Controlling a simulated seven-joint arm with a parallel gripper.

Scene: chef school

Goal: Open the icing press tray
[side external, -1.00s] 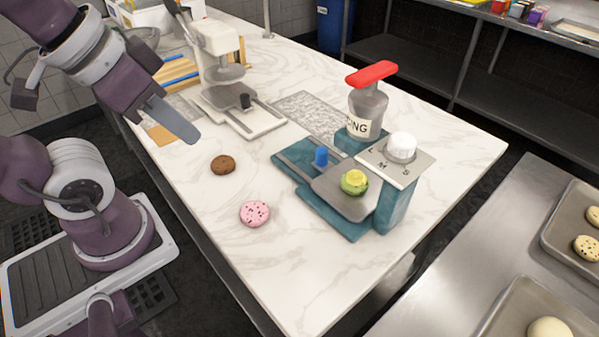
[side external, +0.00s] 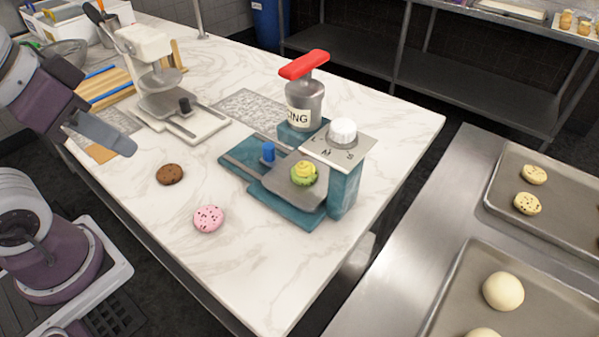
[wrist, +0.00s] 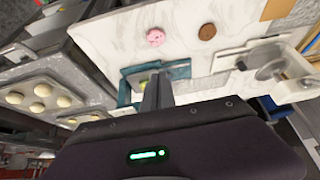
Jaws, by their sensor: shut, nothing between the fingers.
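The icing press (side external: 345,190) is a teal machine on the marble table, with a red-handled bottle marked "ING" (side external: 305,103) and a white dial (side external: 343,131). Its grey tray (side external: 284,180) has a blue knob (side external: 268,152) and sits on a teal base with a rail. A green and yellow iced item (side external: 304,173) lies on the tray. My gripper (side external: 128,148) is shut and empty, in the air left of the press and apart from it. In the wrist view, my gripper's fingers (wrist: 157,90) partly cover the press (wrist: 178,70).
A brown cookie (side external: 170,174) and a pink cookie (side external: 208,218) lie between my gripper and the press. A cream-coloured press (side external: 145,45) stands behind. Dough trays (side external: 470,262) are at right.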

